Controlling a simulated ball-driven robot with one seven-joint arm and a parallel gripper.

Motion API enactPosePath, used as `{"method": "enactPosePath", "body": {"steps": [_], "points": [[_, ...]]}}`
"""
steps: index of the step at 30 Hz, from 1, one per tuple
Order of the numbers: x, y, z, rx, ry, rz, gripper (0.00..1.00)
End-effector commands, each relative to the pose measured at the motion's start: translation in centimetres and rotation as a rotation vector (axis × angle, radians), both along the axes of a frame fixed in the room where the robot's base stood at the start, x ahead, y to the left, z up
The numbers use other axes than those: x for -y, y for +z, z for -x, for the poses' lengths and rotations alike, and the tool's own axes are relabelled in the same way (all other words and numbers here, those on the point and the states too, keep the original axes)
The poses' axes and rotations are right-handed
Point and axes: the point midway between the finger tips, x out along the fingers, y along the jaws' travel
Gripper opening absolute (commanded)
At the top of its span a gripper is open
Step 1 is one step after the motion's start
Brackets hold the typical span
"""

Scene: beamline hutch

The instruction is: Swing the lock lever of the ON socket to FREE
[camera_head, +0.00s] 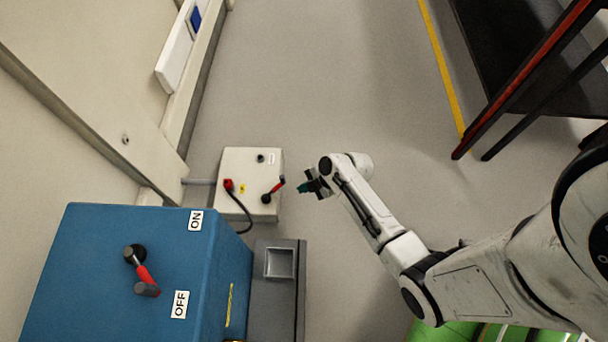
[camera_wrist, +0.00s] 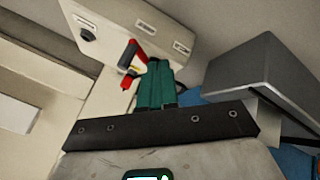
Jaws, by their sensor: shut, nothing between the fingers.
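A pale socket box (camera_head: 246,202) stands low by the wall in the head view. A red lever (camera_head: 273,190) with a dark pivot is on its right side. A red plug (camera_head: 228,185) with a black cable sits at its left, and a dark round socket (camera_head: 261,158) is near the top. My gripper (camera_head: 303,187) is just right of the lever, apart from it in the head view. In the wrist view its teal fingers (camera_wrist: 158,68) are together and empty, close to the red lever (camera_wrist: 132,53); contact cannot be told. The box's small labels are unreadable.
A blue cabinet (camera_head: 85,265) at the lower left bears a red-handled switch (camera_head: 145,275) pointing toward its OFF label (camera_head: 180,304). A grey stand (camera_head: 297,305) with a recess is below the socket box. Open floor (camera_head: 330,90) lies above; a dark rack (camera_head: 530,60) is upper right.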

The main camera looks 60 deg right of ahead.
Motion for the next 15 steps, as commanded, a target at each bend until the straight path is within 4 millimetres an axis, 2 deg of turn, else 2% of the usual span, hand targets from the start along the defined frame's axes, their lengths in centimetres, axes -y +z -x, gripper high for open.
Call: {"method": "enactPosePath", "body": {"steps": [15], "points": [[2.6, 6.0, 3.5, 0.0, -0.002, 0.0, 0.0]]}}
